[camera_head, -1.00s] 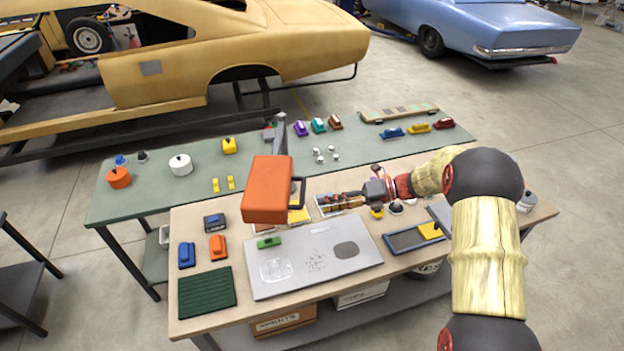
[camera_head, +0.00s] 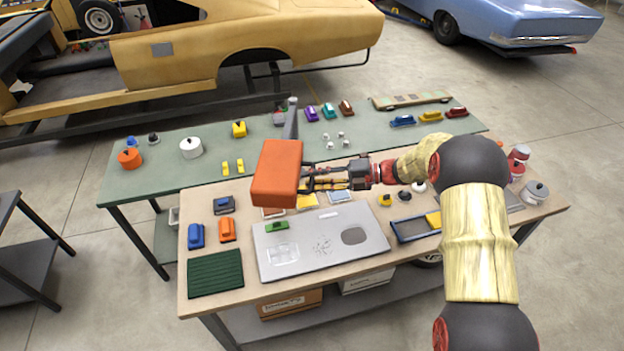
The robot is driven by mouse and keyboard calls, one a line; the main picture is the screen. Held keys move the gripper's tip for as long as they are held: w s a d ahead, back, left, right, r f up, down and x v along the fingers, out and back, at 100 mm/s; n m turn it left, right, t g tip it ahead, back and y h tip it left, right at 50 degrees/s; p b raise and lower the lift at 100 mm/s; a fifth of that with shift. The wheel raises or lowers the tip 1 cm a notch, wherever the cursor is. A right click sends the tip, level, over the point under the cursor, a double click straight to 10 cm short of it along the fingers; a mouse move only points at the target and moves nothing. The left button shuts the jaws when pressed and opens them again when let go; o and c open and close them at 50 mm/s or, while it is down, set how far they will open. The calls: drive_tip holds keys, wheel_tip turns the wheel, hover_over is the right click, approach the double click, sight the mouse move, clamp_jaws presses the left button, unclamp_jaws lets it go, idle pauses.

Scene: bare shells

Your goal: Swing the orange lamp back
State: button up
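The orange lamp (camera_head: 276,172) is a box-shaped head on a grey upright post (camera_head: 291,118). It hangs over the near table, above the back-left part of a silver tray. A dark handle is on its right side. My gripper (camera_head: 308,178) reaches in from the right, with its fingers pointing left at the handle. The fingertips are at or very near the handle. I cannot tell whether they touch it or how far apart they are.
The near wooden table (camera_head: 222,277) holds the silver tray (camera_head: 335,262), a green ribbed mat (camera_head: 215,273) and small blue and orange model cars. A green table (camera_head: 175,180) with more small items stands behind. My arm crosses the right side.

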drive_tip(key=shift+a+f, duration=0.1)
drive_tip(key=shift+a, duration=0.1)
drive_tip(key=shift+c, duration=0.8)
clamp_jaws()
